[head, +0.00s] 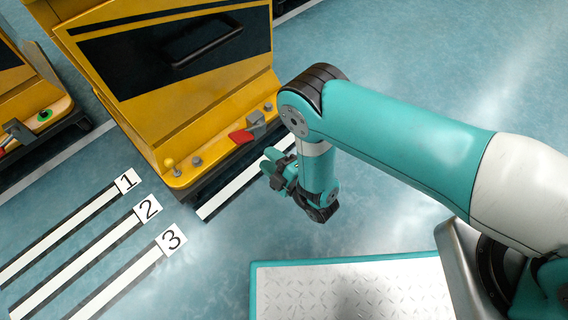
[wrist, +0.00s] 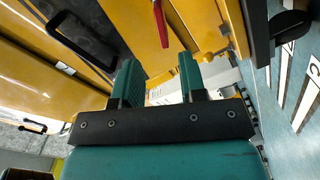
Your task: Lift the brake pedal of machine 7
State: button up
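A yellow machine (head: 150,110) with a dark front panel stands at the upper middle of the head view. No number 7 shows on it. A red flat lever or pedal (head: 240,136) sticks out from its ledge beside a grey block (head: 256,119); I cannot be sure it is the brake pedal. A red part also shows at the top of the wrist view (wrist: 161,22). My gripper (head: 268,162) is just in front of the machine's ledge, right of and below the red part. In the wrist view its two teal fingers (wrist: 158,76) are apart, with nothing between them.
A yellow-knobbed lever (head: 169,164) and grey buttons sit on the same ledge. Another yellow machine (head: 25,90) with a green button stands at the left edge. Floor strips labelled 1, 2 and 3 (head: 170,240) lie in front. A metal plate (head: 350,292) lies at the bottom. The floor between is clear.

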jog(key=shift+p+v, duration=2.15)
jog(key=shift+v, duration=0.45)
